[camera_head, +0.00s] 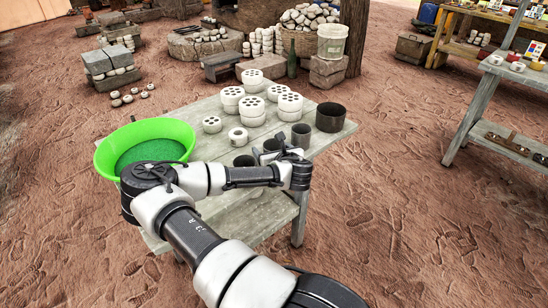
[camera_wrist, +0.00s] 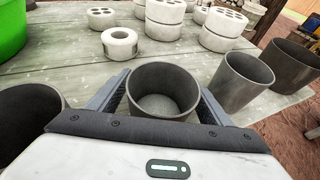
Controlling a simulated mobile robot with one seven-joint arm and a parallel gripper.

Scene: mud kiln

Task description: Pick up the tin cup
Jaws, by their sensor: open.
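A grey tin cup (camera_wrist: 163,108) stands upright on the table, its open mouth facing up in the wrist view. My gripper (camera_wrist: 164,82) is open, with one finger on each side of this cup; I cannot tell whether they touch it. In the head view my gripper (camera_head: 278,152) is over the table's near right part and hides most of this cup. A similar grey cup (camera_wrist: 240,84) stands just right of the right finger, also seen in the head view (camera_head: 301,136). A darker cup (camera_wrist: 30,118) stands left of the left finger.
A wide dark pot (camera_head: 330,117) stands near the table's right corner. White perforated clay pieces (camera_head: 290,104) stand in stacks behind the cups, with a small white ring (camera_wrist: 120,42) closer. A green basin (camera_head: 120,158) is at the left. Bare wood (camera_wrist: 75,68) shows between them.

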